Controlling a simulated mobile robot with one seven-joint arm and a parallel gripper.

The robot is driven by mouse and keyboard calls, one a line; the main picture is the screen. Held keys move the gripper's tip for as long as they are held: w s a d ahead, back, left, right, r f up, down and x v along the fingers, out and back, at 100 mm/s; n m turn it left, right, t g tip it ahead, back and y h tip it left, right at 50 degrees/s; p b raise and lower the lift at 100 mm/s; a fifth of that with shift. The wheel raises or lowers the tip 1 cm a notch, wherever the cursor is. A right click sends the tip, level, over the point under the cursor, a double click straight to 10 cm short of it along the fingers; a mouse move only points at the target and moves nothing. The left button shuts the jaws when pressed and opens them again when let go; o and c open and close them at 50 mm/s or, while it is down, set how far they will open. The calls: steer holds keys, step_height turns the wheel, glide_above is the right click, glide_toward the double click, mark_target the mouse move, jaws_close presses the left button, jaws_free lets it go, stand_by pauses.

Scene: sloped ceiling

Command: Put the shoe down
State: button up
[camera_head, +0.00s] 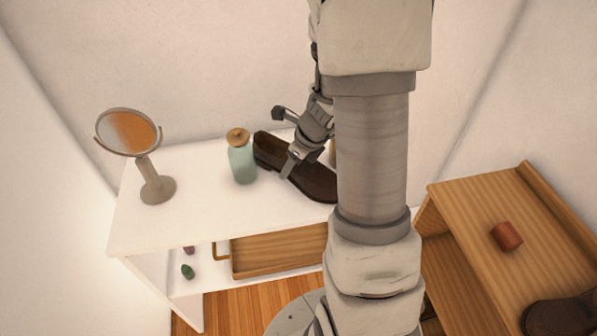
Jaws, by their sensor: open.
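A dark brown shoe (315,181) lies on the white table (185,223), near its back right part. Its front end is partly hidden behind my arm. My gripper (290,164) is at the shoe's middle, pointing down, with a fingertip against or just in front of its near side. My gripper is open. The far finger is hard to make out, so I cannot tell whether the shoe lies between the fingers. The shoe appears to rest on the table top.
A pale green jar (242,163) with a wooden lid stands just left of the shoe. A round mirror (130,131) on a stand is at the table's left. The table's front left is clear.

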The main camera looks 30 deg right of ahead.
jaws_close()
stand_by(1.4)
